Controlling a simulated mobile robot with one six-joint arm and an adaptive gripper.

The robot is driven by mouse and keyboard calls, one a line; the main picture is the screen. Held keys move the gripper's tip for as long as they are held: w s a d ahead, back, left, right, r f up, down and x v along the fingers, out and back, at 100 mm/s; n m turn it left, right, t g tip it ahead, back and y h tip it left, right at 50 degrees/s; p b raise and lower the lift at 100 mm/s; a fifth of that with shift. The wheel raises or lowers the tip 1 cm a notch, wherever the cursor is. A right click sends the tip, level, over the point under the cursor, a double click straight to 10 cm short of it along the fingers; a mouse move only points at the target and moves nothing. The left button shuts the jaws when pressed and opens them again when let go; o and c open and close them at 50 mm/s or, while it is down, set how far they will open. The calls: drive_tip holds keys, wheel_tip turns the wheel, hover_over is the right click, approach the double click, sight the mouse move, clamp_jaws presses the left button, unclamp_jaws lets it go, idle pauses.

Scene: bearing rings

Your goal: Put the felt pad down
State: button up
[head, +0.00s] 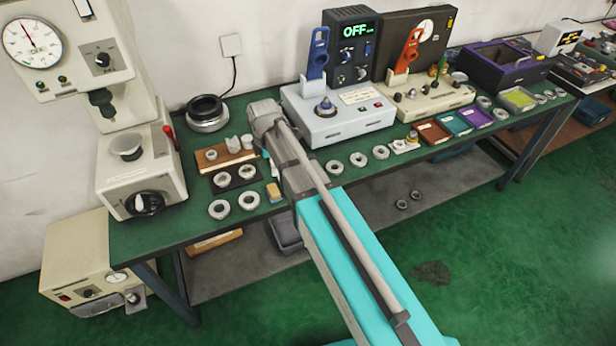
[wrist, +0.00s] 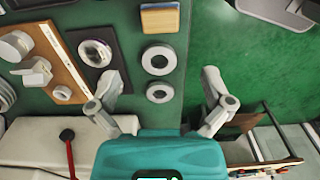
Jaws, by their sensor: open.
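A small tan block with a blue edge, which looks like the felt pad (head: 275,192), lies flat near the table's front edge. It also shows at the top of the wrist view (wrist: 160,18). My gripper (wrist: 161,76) is open and empty in the wrist view, its fingers wide apart. Two grey bearing rings, one (wrist: 158,59) and another (wrist: 159,92), lie on the green tabletop below, in the gap between the fingers. The pad is beyond the fingertips, apart from them.
A dark mat (wrist: 75,40) with a ring and a wooden board (wrist: 58,60) with white parts lie beside the rings. A press with a red lever (head: 169,135) stands left. A grey machine (head: 338,118) stands behind the arm. The table's front edge is close to the rings.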

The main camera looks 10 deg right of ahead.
drive_tip(key=s+d+m, duration=0.6)
drive_tip(key=d+m, duration=0.3)
drive_tip(key=m, duration=0.1)
drive_tip(key=s+d+m, duration=0.7)
drive_tip(key=d+m, duration=0.2)
drive_tip(key=m, duration=0.2)
drive_tip(key=shift+d, duration=0.2)
drive_tip(key=shift+a, duration=0.1)
idle(0.6)
drive_tip(key=w+a+n, duration=0.6)
drive_tip(key=a+n, duration=0.3)
drive_tip(key=n, duration=0.1)
drive_tip(key=w+a+r+n+p, duration=0.1)
drive_tip(key=w+a+n, duration=0.5)
drive_tip(key=a+n, duration=0.3)
drive_tip(key=shift+w+r+n, duration=0.15)
drive_tip(key=shift+r+n, duration=0.05)
drive_tip(key=shift+n, duration=0.9)
drive_tip(key=shift+f, duration=0.15)
